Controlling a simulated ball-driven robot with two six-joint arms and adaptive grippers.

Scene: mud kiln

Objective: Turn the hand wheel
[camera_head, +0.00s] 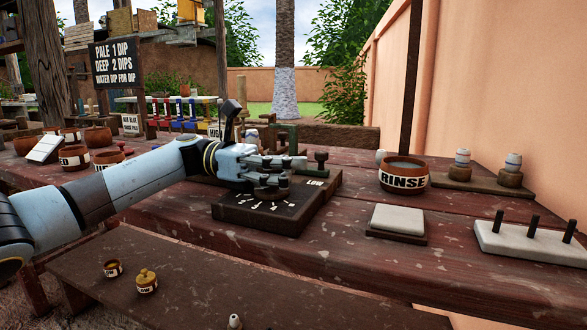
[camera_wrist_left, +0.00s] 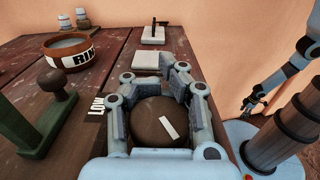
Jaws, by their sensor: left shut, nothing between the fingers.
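My left gripper (camera_head: 284,172) is over the dark board (camera_head: 250,217) with white marks on the bench. In the left wrist view, the left gripper (camera_wrist_left: 157,82) has its finger links on either side of a round brown wheel (camera_wrist_left: 150,122) with a white bar on top. It grips nothing; whether its fingers touch the wheel I cannot tell. The hand hides most of the wheel in the head view. The word LOW (camera_wrist_left: 96,105) is printed beside it. My right gripper (camera_wrist_left: 252,104) is small, off to the right in the wrist view, its jaws unclear.
A green stand with a brown knob (camera_wrist_left: 52,82) is close beside the hand. A RINSE bowl (camera_head: 404,175), a pale block (camera_head: 397,220) and a pegged white slab (camera_head: 530,241) stand to the right. Bare bench lies between them. Several brown bowls (camera_head: 75,160) stand at left.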

